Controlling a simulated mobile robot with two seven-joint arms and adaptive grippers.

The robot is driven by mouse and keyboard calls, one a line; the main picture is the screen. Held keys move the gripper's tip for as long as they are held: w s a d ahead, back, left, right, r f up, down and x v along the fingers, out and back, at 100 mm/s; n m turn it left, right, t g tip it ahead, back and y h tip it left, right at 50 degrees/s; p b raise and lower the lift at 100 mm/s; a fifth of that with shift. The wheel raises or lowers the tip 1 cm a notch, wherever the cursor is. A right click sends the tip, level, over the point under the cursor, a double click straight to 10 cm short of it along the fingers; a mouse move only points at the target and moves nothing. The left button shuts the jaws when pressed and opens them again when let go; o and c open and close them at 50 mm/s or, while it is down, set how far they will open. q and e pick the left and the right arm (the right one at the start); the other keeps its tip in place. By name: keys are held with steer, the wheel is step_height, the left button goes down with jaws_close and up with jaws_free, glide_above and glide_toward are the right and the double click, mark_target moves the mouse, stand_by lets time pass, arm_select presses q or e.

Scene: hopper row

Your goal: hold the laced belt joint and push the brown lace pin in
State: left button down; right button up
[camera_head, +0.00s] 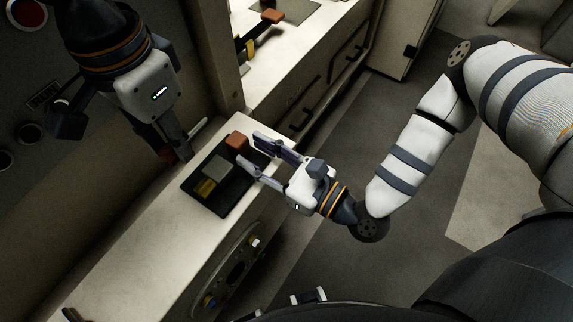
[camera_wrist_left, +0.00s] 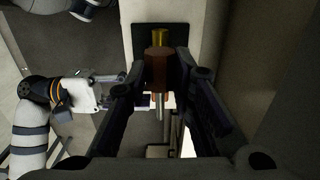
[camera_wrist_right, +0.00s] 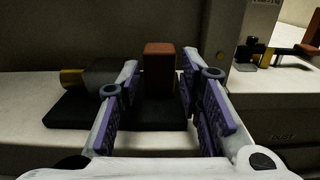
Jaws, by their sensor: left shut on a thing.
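My left gripper (camera_head: 182,155) is shut on the brown lace pin (camera_wrist_left: 158,66), whose silver shaft (camera_wrist_left: 159,105) sticks out between the fingers. In the head view the pin is mostly hidden behind the gripper. What I take as the belt joint lies on a black plate (camera_head: 190,186): a grey part (camera_head: 217,167) with a yellow end (camera_head: 206,188), and a brown block (camera_head: 237,141) at the far end. My right gripper (camera_head: 248,148) is open at that block; in the right wrist view the block (camera_wrist_right: 159,70) stands between the fingers, with gaps on both sides.
The black plate lies on a pale counter (camera_head: 120,240). A control panel (camera_head: 235,268) is on the counter's front face. A second counter (camera_head: 315,45) with a brown-ended tool (camera_head: 272,16) stands behind. Floor at the right is clear.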

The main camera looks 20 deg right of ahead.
steer(key=shift+x, duration=1.3)
jaws_close()
arm_select(q)
steer(key=shift+m, duration=0.3)
steer(key=s+a+f, duration=0.1)
steer(key=f, duration=0.2)
steer(key=s+a+f, duration=0.1)
steer(key=s+f, duration=0.1)
steer(key=f, duration=0.1)
steer(key=s+a+f, duration=0.1)
steer(key=s+f, duration=0.1)
steer(key=f, duration=0.2)
steer(key=shift+s+a, duration=0.1)
steer(key=shift+a, duration=0.3)
steer(key=s+a+f, duration=0.1)
steer(key=a, duration=0.1)
steer(key=a+f, duration=0.1)
steer(key=a, duration=0.1)
steer(key=s+a+f, duration=0.1)
steer(key=a+f, duration=0.1)
steer(key=a, duration=0.1)
steer(key=shift+s, duration=0.3)
